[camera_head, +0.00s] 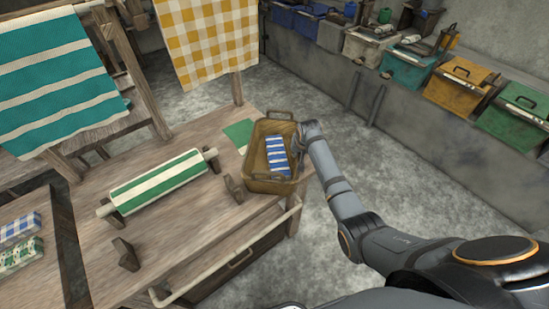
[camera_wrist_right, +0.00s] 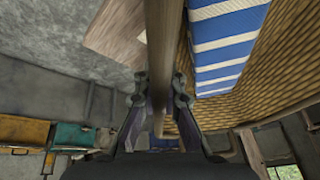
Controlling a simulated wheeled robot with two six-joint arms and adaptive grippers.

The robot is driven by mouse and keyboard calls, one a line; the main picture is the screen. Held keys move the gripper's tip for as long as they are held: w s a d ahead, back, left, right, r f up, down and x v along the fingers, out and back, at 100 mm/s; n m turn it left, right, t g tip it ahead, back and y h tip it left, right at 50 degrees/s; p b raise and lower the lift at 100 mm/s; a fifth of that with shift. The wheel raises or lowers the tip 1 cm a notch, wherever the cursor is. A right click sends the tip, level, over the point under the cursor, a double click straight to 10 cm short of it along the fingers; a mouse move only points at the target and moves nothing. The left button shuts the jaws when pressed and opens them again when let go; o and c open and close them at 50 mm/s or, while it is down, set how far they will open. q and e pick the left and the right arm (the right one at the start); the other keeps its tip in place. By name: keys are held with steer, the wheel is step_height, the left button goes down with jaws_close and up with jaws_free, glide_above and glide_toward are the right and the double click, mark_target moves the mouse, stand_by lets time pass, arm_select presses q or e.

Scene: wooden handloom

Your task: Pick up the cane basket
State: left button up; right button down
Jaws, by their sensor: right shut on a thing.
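The cane basket (camera_head: 258,150), brown and woven, is at the far right corner of the wooden table in the head view. A blue and white striped folded cloth (camera_head: 277,157) lies in it. My right gripper (camera_head: 301,136) is at the basket's right side. In the right wrist view the right gripper (camera_wrist_right: 158,95) is shut on the basket's brown rim bar, with the woven wall (camera_wrist_right: 285,70) and striped cloth (camera_wrist_right: 225,42) beside it. I cannot tell whether the basket touches the table. My left gripper is not in view.
A green and white striped roll (camera_head: 157,185) rests on stands on the table (camera_head: 190,235). A green cloth (camera_head: 239,133) lies beside the basket. Hanging cloths are at the back left. Coloured bins (camera_head: 457,87) line the right ledge. The grey floor between is clear.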

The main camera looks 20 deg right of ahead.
stand_by(0.4)
steer(key=shift+r, duration=0.15)
steer(key=shift+w+r, duration=0.1)
steer(key=shift+r, duration=0.45)
steer(key=s+d+r+b, duration=0.1)
steer(key=s+d+r, duration=0.2)
steer(key=s+r, duration=0.8)
steer(key=shift+s+r, duration=0.3)
steer(key=shift+s, duration=1.1)
